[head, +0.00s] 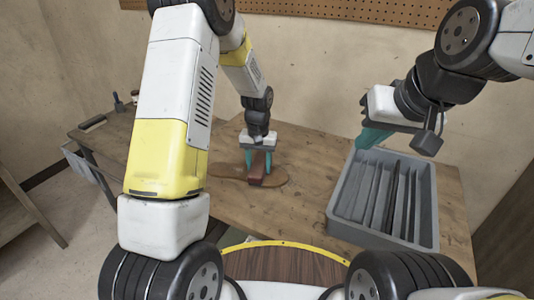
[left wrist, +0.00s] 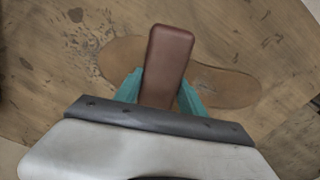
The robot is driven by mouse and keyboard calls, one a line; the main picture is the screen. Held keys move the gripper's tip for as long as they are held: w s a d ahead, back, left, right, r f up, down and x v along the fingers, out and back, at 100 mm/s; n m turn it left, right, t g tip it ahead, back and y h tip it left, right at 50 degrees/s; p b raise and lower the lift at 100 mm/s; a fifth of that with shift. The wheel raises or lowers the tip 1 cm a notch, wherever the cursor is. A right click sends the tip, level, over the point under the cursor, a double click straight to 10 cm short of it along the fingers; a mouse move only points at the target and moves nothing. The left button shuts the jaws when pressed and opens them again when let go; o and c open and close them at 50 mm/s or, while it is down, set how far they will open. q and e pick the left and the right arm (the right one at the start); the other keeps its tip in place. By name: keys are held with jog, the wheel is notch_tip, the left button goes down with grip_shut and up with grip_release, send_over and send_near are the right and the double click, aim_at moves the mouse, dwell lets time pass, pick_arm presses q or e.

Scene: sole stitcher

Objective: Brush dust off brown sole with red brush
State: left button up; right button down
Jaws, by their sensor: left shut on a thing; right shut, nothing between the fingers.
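The brown sole (head: 228,172) lies flat on the wooden table in the head view. It also shows in the left wrist view (left wrist: 222,86), partly hidden under the brush. The red brush (head: 258,168) is a reddish-brown block over the middle of the sole; in the left wrist view the brush (left wrist: 167,62) lies across it. My left gripper (head: 258,162) is shut on the brush, with its teal fingers on both sides. I cannot tell whether the bristles touch the sole. My right gripper (head: 368,138) is shut and empty, raised by the grey bin. No dust is clearly visible.
A grey bin (head: 337,222) with upright dividers stands on the right of the table (head: 310,165). A dark-handled tool (head: 118,103) and a brush-like item (head: 92,123) lie at the far left. Table between sole and bin is clear.

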aim_at(242, 172)
pick_arm(q)
jog(key=shift+w+a+r, duration=0.1)
jog(key=shift+w+a, duration=0.05)
jog(key=shift+a, duration=1.35)
jog(key=shift+w+a+f, duration=0.1)
jog(key=shift+w+a, duration=0.05)
jog(key=shift+a, duration=1.3)
jog(key=shift+w+a+r, duration=0.1)
jog(key=shift+w+a, duration=0.05)
jog(key=shift+a, duration=1.35)
jog(key=shift+s+d, duration=0.2)
jog(key=shift+d, duration=1.9)
jog(key=shift+s+d, duration=0.25)
jog(key=shift+d, duration=1.85)
jog(key=shift+s+d, duration=0.2)
jog(key=shift+d, duration=1.9)
jog(key=shift+w+a, duration=0.15)
jog(key=shift+a, duration=1.35)
jog(key=shift+w+a, duration=0.15)
jog(key=shift+a, duration=1.5)
jog(key=shift+w+a, duration=0.15)
jog(key=shift+a, duration=1.5)
jog(key=shift+w+a, duration=0.15)
jog(key=shift+a, duration=1.4)
jog(key=shift+s+d, duration=0.15)
jog(key=shift+d, duration=1.5)
jog(key=shift+s+d, duration=0.15)
jog(key=shift+d, duration=1.5)
jog(key=shift+s+d, duration=0.15)
jog(key=shift+d, duration=1.5)
